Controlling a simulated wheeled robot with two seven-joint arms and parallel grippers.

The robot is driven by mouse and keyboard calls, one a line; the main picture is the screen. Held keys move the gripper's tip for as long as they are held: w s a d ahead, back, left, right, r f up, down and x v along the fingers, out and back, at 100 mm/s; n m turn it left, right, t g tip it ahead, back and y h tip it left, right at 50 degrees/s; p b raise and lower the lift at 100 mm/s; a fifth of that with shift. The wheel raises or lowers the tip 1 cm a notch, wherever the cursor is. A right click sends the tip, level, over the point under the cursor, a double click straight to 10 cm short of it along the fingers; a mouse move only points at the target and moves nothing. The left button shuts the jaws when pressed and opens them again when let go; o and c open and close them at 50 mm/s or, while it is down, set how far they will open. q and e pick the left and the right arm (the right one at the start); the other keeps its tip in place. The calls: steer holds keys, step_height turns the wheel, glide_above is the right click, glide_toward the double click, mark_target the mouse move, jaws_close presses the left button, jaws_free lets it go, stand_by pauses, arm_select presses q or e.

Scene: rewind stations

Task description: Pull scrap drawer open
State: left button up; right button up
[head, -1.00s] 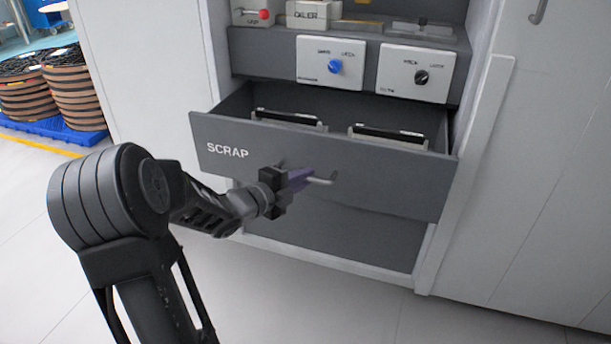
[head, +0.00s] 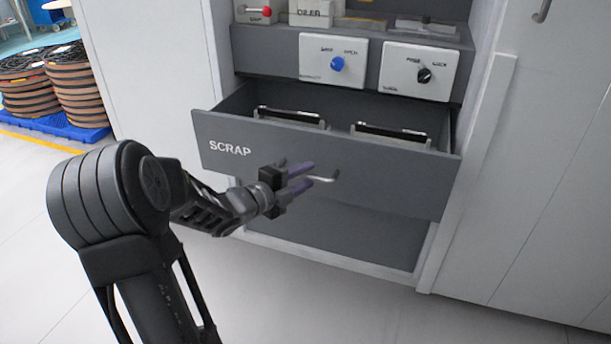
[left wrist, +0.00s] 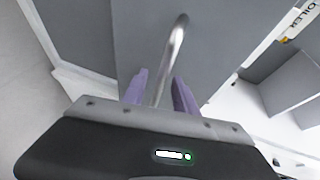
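The grey scrap drawer (head: 390,186), lettered SCRAP, is pulled part way out of the cabinet, and its inside shows from above. Its bar handle (head: 326,177) sticks out from the middle of the front. My left gripper (head: 306,175) is at the handle with its two purple fingers spread apart. In the left wrist view the handle (left wrist: 172,55) runs between the open fingers (left wrist: 160,92), with a gap at least on the right side. My right gripper is in neither view.
Two black-topped bins (head: 290,117) sit inside the drawer. Above it are a blue-knob panel (head: 333,62) and a black-knob panel (head: 415,72). A white cabinet post (head: 475,150) stands at right. The floor in front is clear.

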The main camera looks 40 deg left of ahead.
arm_select(q)
steer(key=s+r+p, duration=0.1)
steer(key=s+p, duration=0.1)
steer(key=s, duration=0.5)
steer(key=shift+a, duration=0.2)
steer(key=shift+r, duration=0.1)
